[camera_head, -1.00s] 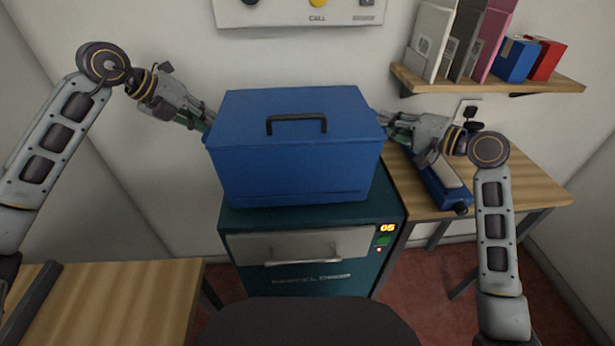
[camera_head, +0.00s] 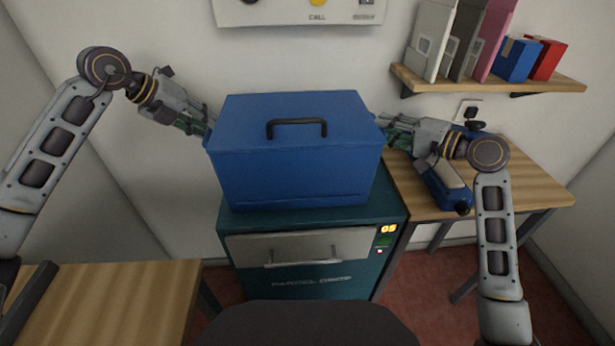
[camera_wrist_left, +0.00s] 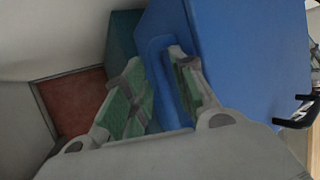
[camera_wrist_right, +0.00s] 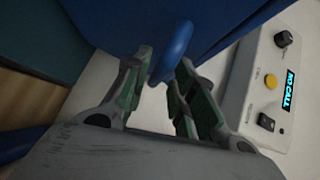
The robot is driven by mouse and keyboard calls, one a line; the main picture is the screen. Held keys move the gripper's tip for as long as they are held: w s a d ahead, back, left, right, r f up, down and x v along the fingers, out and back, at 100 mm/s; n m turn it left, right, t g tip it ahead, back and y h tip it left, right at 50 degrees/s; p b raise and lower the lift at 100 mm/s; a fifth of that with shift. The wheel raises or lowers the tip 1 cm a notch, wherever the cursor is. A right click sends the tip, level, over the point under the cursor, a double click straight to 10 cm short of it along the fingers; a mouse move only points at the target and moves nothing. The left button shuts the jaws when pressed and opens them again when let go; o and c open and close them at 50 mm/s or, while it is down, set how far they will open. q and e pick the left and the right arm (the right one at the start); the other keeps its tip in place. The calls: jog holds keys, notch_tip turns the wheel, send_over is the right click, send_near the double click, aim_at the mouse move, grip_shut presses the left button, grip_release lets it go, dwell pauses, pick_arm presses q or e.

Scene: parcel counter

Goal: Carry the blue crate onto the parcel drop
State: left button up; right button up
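The blue crate (camera_head: 294,165), with a black handle on its lid, sits upright on top of the teal parcel drop (camera_head: 235,217). Its base appears to rest on the top surface. My left gripper (camera_head: 207,124) is at the crate's left side; in the left wrist view its fingers (camera_wrist_left: 160,75) are apart on either side of a blue side handle (camera_wrist_left: 165,85). My right gripper (camera_head: 384,128) is at the right side; in the right wrist view its fingers (camera_wrist_right: 165,75) are spread around the other blue side handle (camera_wrist_right: 174,50), with gaps visible.
A wooden table (camera_head: 535,185) at right holds a blue device (camera_head: 445,188). A shelf (camera_head: 490,83) above it carries binders and boxes. Another wooden table (camera_head: 110,300) is at front left. A call panel (camera_head: 300,12) hangs on the back wall.

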pick_arm(q)
jog(key=shift+o, duration=0.2)
pick_arm(e)
jog(key=shift+o, duration=0.2)
pick_arm(q)
jog(key=v, duration=1.2)
jog(key=shift+a, duration=0.1)
pick_arm(e)
jog(key=shift+r, duration=0.15)
notch_tip(320, 180, up, 10)
dwell(1.0)
jog(key=shift+d, duration=0.2)
pick_arm(q)
jog(key=shift+r+p, duration=0.6)
jog(key=shift+p, duration=0.05)
pick_arm(e)
jog(key=shift+s+d, duration=0.1)
jog(key=shift+d, duration=2.7)
pick_arm(q)
jog(key=shift+s, duration=0.15)
pick_arm(e)
jog(key=shift+s+f, duration=0.1)
jog(key=shift+f, duration=0.1)
